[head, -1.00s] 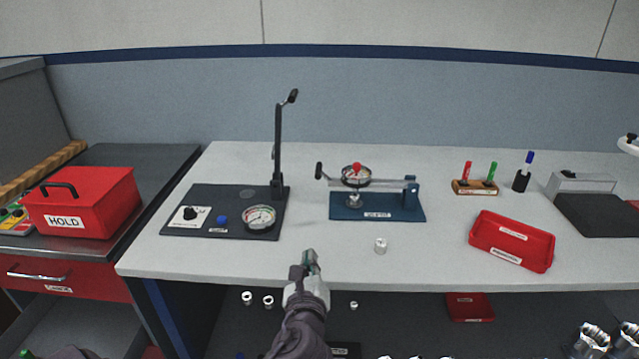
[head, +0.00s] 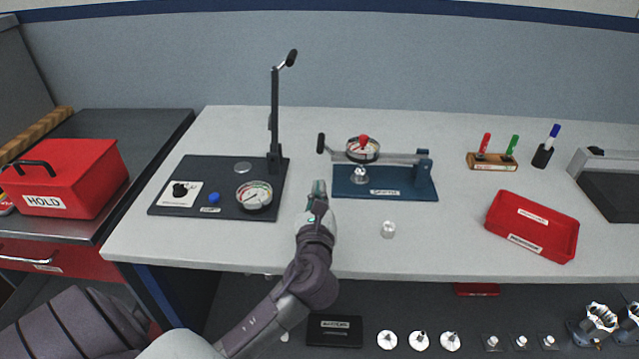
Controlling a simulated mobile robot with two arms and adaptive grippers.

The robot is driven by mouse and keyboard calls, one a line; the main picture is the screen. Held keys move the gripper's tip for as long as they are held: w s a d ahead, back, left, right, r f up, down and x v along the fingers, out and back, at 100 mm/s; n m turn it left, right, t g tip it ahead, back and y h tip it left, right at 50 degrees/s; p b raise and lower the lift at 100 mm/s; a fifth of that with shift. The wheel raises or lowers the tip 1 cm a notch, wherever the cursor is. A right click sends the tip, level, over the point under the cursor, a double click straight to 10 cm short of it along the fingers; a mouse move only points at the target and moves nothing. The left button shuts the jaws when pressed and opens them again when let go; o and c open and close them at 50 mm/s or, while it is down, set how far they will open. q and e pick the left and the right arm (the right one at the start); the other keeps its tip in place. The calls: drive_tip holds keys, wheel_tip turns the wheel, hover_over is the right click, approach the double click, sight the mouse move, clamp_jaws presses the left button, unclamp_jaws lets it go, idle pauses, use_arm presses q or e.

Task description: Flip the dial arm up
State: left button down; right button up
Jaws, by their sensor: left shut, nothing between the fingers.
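The dial arm (head: 403,158) lies about level over a blue base (head: 385,189). It joins a blue post (head: 424,173) at its right end and has a black handle (head: 321,143) at its left end. A round dial with a red knob (head: 364,148) sits on the arm. A silver piece (head: 358,176) stands on the base under the dial. My left gripper (head: 319,188) is shut and empty, in front of and below the black handle, just left of the blue base and apart from the handle. My right gripper is not in view.
A dark base (head: 183,168) with a tall upright lever (head: 275,115) stands left of my gripper. A small silver part (head: 388,229) sits on the bench in front. A red tray (head: 496,222), a marker stand (head: 491,162) and a black pen cup (head: 542,156) are to the right.

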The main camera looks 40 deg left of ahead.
use_arm(q)
drive_tip(key=x, duration=0.7)
drive_tip(key=shift+w+a, duration=0.1)
drive_tip(key=shift+w, duration=0.05)
drive_tip(key=shift+w+a, duration=0.25)
drive_tip(key=shift+w, duration=0.15)
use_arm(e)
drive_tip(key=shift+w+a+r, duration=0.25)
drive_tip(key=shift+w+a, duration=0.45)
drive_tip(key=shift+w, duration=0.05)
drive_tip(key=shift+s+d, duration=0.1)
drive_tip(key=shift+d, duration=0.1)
